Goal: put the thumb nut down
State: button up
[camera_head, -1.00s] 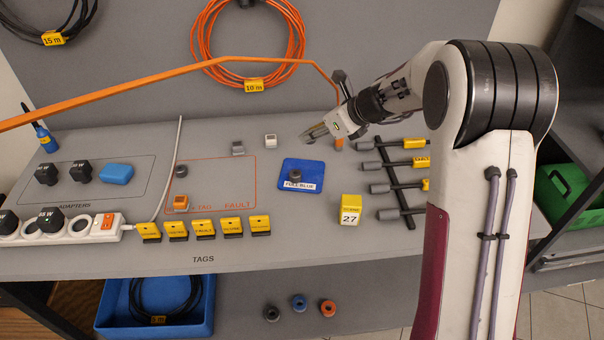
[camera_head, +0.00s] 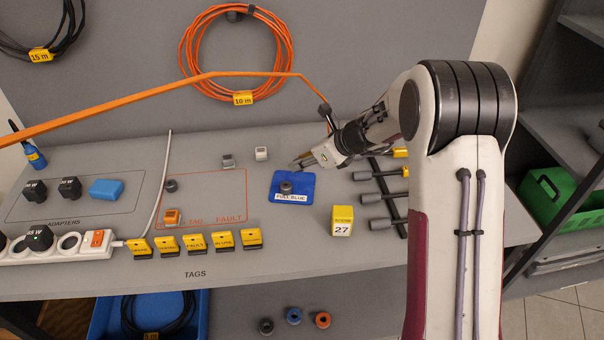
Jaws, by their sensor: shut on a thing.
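My gripper (camera_head: 300,163) is shut, just above and behind the blue mat (camera_head: 306,181) labelled "FULL BLUE". Its fingers point left and down. The thumb nut between its fingertips is too small and too hidden to make out. A dark round knob-like piece (camera_head: 286,187) sits on the blue mat, below and a little left of the fingertips. I cannot tell whether the fingertips touch anything below them.
A yellow block marked 27 (camera_head: 342,220) stands to the right, near grey-handled tools (camera_head: 374,198). The orange-outlined fault area (camera_head: 215,205) has bare room. Yellow tags (camera_head: 194,242) line the front.

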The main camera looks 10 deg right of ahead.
jog(key=shift+f, duration=0.4)
jog(key=shift+f, duration=0.1)
jog(key=shift+f, duration=1.8)
jog(key=shift+f, duration=0.15)
jog(key=o, duration=0.7)
jog(key=shift+v, duration=0.85)
jog(key=v, duration=1)
jog(key=shift+r, duration=0.3)
